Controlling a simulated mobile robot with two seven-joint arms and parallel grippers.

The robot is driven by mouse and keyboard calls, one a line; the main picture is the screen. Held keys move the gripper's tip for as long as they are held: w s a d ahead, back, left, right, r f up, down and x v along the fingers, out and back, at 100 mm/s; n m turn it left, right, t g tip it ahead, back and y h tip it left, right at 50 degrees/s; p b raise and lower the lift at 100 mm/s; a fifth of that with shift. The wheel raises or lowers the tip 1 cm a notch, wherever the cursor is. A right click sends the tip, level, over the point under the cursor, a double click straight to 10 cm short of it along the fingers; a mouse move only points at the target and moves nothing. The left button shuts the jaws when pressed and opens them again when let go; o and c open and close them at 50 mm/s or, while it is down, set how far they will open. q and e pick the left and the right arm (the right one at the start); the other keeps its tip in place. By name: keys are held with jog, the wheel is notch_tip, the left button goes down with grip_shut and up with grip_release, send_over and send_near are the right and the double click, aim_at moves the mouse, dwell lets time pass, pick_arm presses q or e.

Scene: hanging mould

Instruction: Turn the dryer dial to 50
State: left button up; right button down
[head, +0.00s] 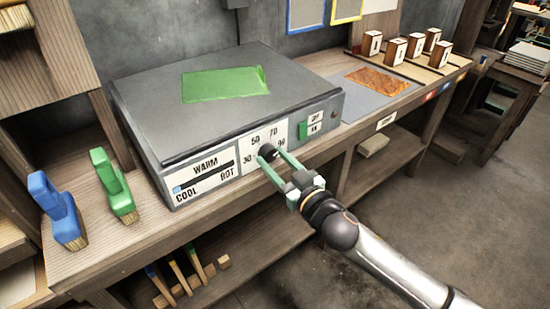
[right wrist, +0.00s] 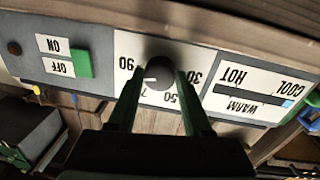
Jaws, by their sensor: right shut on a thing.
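The dryer (head: 225,105) is a grey box on the wooden bench, with a green sheet (head: 225,84) on top. Its dark round dial (head: 266,151) sits on a white plate marked 30, 50, 70 and 90. My right gripper (head: 271,161) is shut on the dial. In the right wrist view, upside down, its fingers (right wrist: 161,76) stand on both sides of the dial (right wrist: 158,88). The temperature strip (head: 205,175) shows blue only at the COOL end. My left gripper is not in view.
A green switch (head: 303,130) with OFF and ON labels is right of the dial. A blue brush (head: 58,208) and a green brush (head: 113,185) stand left of the dryer. An orange-brown sheet (head: 378,81) and several lettered blocks (head: 395,51) are at the right.

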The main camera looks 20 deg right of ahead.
jog(key=n, duration=0.2)
jog(key=shift+n+p, duration=0.3)
jog(key=shift+n, duration=0.1)
jog(key=n, duration=0.3)
jog(key=shift+p, duration=0.3)
jog(key=n+y+p, duration=0.1)
jog(key=n, duration=0.4)
jog(key=shift+d+n, duration=0.1)
jog(key=shift+n, duration=0.3)
jog(key=n, duration=0.5)
jog(key=shift+w+n+y+p, duration=0.1)
jog(key=shift+n+y+p, duration=0.2)
jog(key=shift+n+p, duration=0.1)
jog(key=shift+d+n+y+p, duration=0.1)
jog(key=shift+n+y+p, duration=0.2)
jog(key=shift+n, duration=2.1)
jog(key=shift+c, duration=1.6)
grip_release()
